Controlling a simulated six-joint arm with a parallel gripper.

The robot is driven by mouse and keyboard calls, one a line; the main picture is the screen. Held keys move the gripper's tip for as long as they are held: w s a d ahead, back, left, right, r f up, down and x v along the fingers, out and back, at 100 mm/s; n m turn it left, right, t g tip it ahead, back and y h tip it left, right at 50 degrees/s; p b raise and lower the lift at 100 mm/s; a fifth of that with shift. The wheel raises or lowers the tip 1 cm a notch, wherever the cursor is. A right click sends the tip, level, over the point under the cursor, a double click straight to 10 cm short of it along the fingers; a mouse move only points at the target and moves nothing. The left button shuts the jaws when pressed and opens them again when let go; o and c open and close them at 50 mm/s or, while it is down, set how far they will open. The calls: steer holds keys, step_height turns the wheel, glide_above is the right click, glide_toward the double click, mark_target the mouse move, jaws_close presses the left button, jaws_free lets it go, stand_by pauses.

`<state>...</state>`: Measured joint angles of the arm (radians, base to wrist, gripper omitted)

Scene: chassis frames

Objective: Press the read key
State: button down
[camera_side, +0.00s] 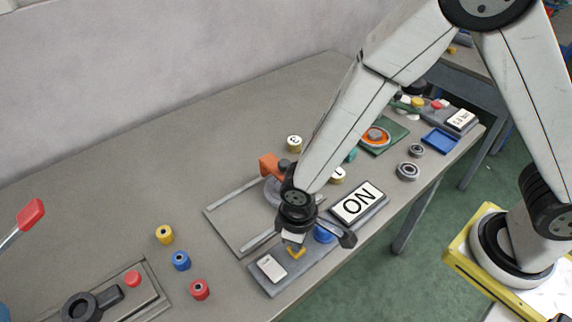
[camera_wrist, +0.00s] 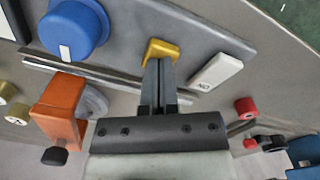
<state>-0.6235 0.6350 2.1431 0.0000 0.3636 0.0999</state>
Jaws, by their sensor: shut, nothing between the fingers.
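A yellow key (camera_side: 296,253) sits on a grey panel (camera_side: 290,276) at the front edge of the bench, between a blue knob (camera_side: 325,235) and a small white plate (camera_side: 271,268). No lettering for "read" is legible on the key. In the wrist view the yellow key (camera_wrist: 162,47) is just past my fingertips, which cover its near edge. My gripper (camera_wrist: 159,64) is shut and empty, pointing down at the key; it also shows in the side view (camera_side: 293,239). I cannot tell whether the tips touch the key.
The blue knob (camera_wrist: 74,30) and white plate (camera_wrist: 217,72) flank the fingers closely. An ON sign (camera_side: 357,204) stands to the right. An orange block (camera_side: 272,167) on a rail frame is behind. Yellow, blue and red (camera_side: 200,289) cylinders stand to the left.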

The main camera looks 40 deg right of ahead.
steer(key=shift+f, duration=0.2)
steer(key=shift+r, duration=1.4)
steer(key=shift+r, duration=0.15)
steer(key=shift+r, duration=2.35)
steer(key=shift+d, duration=0.1)
steer(key=d+r+m+t, duration=0.1)
steer(key=d+r+m, duration=0.1)
steer(key=d, duration=0.8)
steer(key=s+d+r+m+t, duration=0.1)
steer(key=d+r+m, duration=0.2)
steer(key=d, duration=0.8)
steer(key=shift+m+t, duration=0.3)
steer(key=shift+m, duration=0.2)
